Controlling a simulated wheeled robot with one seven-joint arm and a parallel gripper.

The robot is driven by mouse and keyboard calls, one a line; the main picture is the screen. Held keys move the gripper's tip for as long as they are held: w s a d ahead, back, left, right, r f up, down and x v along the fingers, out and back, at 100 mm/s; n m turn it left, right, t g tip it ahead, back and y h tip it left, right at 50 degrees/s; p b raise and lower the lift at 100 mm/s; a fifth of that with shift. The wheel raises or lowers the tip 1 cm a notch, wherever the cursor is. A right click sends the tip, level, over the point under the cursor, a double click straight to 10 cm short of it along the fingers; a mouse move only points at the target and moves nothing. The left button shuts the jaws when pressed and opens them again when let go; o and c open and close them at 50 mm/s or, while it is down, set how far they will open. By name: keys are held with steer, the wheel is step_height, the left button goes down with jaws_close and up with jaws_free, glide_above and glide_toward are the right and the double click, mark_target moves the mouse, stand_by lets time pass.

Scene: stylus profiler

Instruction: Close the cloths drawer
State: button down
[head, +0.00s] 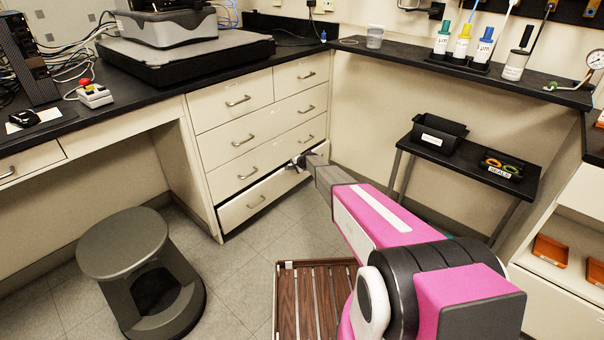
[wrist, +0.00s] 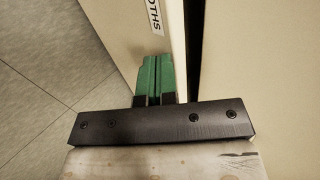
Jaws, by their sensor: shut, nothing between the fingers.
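The cloths drawer (head: 241,208) is the bottom drawer of the cream cabinet, and its front stands a little out from the cabinet. In the wrist view its cream front (wrist: 130,35) carries a partly visible label ending in "THS", and a dark gap shows behind its edge. My gripper (head: 301,163) is at the right part of this drawer front and hides some of it. In the wrist view the green fingers of my gripper (wrist: 153,62) are together with nothing between them, right at the drawer front. I cannot tell whether they touch it.
More drawers (head: 238,136) above look closed. A dark grey stool (head: 125,243) stands on the floor at left, and a brown slatted platform (head: 310,300) lies in front. A small black table (head: 440,158) with bins stands at right. Tiled floor is free between stool and cabinet.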

steer(key=shift+w+a, duration=1.6)
steer(key=shift+w, duration=0.05)
steer(key=shift+w+a, duration=0.1)
steer(key=shift+w, duration=0.05)
steer(key=shift+s+d, duration=0.4)
steer(key=shift+s, duration=0.15)
steer(key=s+d+f+v, duration=0.1)
steer(key=f+v, duration=0.1)
steer(key=v, duration=1.1)
steer(key=s+d+r+n+g+h, duration=0.2)
steer(key=s+r, duration=0.5)
steer(key=s, duration=1.2)
steer(key=s+d+r+n+g+h, duration=0.2)
steer(key=s+d+r+n, duration=0.2)
steer(key=s, duration=1.4)
steer(key=s+d+r+n+g+h, duration=0.2)
steer(key=s+d+r, duration=0.4)
steer(key=s, duration=1.3)
step_height(320, 180, up, 4)
steer(key=shift+s+d+r+n+g+h, duration=0.25)
steer(key=shift+s+d+n+g+h, duration=0.1)
steer(key=shift+n, duration=0.15)
